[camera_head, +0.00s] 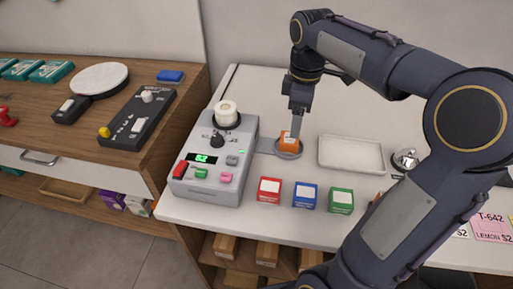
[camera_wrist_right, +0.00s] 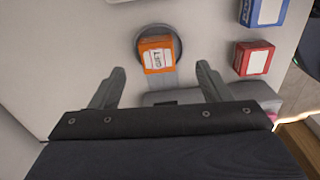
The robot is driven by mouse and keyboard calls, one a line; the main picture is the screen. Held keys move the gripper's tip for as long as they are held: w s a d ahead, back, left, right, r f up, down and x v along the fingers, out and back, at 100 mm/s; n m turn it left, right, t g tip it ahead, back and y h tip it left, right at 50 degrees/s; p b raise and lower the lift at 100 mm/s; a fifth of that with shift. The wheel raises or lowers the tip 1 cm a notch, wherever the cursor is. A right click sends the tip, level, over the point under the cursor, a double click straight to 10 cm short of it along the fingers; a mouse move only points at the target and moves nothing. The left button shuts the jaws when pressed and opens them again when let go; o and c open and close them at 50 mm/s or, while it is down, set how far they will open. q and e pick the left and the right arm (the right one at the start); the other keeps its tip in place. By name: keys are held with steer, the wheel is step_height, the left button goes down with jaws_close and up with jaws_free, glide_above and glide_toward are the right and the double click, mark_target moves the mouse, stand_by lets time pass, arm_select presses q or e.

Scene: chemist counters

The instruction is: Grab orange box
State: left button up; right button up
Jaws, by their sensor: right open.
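The orange box (camera_head: 289,140) stands on a round grey plate (camera_head: 288,154) that juts from the right side of the grey machine. It has a white label and also shows in the right wrist view (camera_wrist_right: 157,55). My right gripper (camera_head: 297,108) is above the box in the head view and hides part of its top. In the right wrist view my right gripper (camera_wrist_right: 161,78) is open, with the box just beyond the gap between its fingertips. I see no contact with the box. My left gripper is not in view.
The grey machine (camera_head: 212,150) stands close to the left of the box. A red box (camera_head: 269,191), a blue box (camera_head: 305,196) and a green box (camera_head: 341,201) stand in front. An empty white tray (camera_head: 350,154) lies to the right. A wooden counter (camera_head: 140,75) is at left.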

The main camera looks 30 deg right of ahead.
mark_target(290, 138)
steer(key=shift+w+f, duration=0.45)
steer(key=shift+w, duration=0.2)
steer(key=shift+w+f+n, duration=0.1)
steer(key=shift+f+n, duration=0.2)
steer(key=f, duration=0.2)
steer(key=f+b, duration=0.1)
steer(key=f, duration=0.3)
steer(key=shift+a+f, duration=0.35)
steer(key=shift+c, duration=0.4)
steer(key=c, duration=1.1)
